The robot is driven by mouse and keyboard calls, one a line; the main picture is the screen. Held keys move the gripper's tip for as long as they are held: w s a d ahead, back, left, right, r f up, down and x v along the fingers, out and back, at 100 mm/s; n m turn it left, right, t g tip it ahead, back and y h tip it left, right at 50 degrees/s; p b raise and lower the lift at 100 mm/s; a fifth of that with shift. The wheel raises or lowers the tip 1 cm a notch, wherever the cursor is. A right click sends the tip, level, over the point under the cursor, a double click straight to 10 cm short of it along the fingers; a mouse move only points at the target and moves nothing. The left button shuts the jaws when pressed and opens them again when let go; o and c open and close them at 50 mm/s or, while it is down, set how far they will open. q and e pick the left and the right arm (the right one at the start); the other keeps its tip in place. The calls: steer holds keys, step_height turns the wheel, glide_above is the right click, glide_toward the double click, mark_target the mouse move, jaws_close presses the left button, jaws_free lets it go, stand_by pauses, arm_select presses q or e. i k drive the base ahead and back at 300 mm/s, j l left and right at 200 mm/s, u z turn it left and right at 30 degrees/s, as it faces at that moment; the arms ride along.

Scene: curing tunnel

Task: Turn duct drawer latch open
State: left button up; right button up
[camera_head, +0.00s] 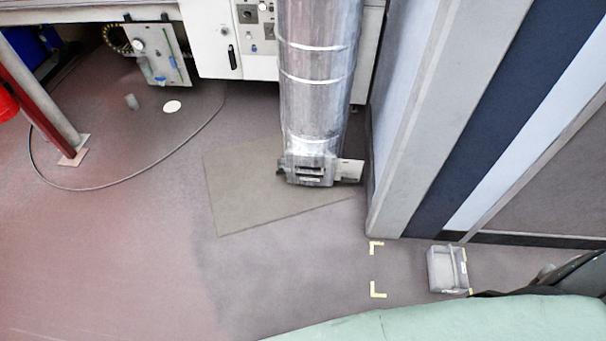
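A shiny metal duct (319,80) comes down from the top centre of the head view. At its lower end is a box-like drawer housing (310,169) with dark slots on its front. A light plate (349,170) sticks out to its right, and a small dark part (282,167) shows on its left side. The latch is too small to tell apart, so I cannot see its position. Neither of my grippers is in view.
A grey bin (446,269) stands on the floor at lower right, near yellow corner marks (376,290). A striped wall (470,110) bounds the right. A white cabinet (215,40) stands behind the duct. A cable (130,184) lies at left. The middle floor is clear.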

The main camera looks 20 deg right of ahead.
mark_target(282, 172)
steer(key=i+j+z, duration=0.2)
steer(key=z, duration=0.15)
steer(key=i+j+z, duration=0.2)
steer(key=z, duration=0.15)
steer(key=i+j+z, duration=0.1)
steer(key=j+z, duration=0.3)
